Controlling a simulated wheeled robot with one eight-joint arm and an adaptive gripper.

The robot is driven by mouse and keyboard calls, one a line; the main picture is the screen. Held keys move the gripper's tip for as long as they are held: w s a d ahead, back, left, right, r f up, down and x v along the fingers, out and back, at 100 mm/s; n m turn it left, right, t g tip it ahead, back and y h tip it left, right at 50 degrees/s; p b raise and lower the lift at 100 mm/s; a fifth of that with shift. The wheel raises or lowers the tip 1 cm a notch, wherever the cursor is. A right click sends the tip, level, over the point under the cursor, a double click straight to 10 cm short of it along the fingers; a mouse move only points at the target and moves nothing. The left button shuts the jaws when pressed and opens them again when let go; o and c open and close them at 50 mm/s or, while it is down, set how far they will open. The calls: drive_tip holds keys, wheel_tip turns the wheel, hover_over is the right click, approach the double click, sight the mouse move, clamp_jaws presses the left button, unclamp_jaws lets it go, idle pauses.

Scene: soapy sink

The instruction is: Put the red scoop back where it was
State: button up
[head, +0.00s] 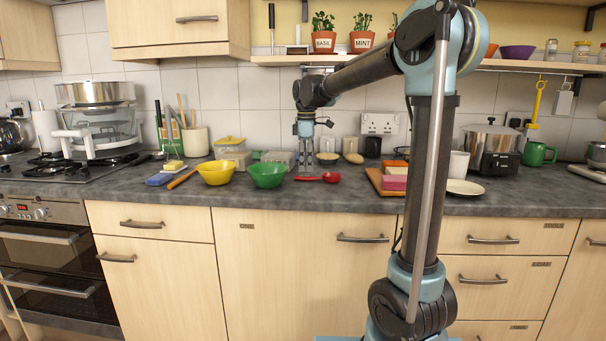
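The red scoop (331,177) lies on the grey worktop, with its bowl to the right and its thin handle to the left. My gripper (305,169) points straight down over the handle, just left of the bowl. Its two fingers look spread, with a narrow gap between them. The scoop looks to be resting on the worktop; at this size I cannot tell whether the fingertips touch the handle.
A green bowl (267,175) and a yellow bowl (216,173) stand left of the gripper. A wooden board (375,181) with coloured blocks is to the right. Small containers stand behind. A yellow utensil (538,99) hangs below the shelf (517,66). The worktop's front edge is close to the scoop.

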wheel_tip(320, 180, up, 8)
idle(0.4)
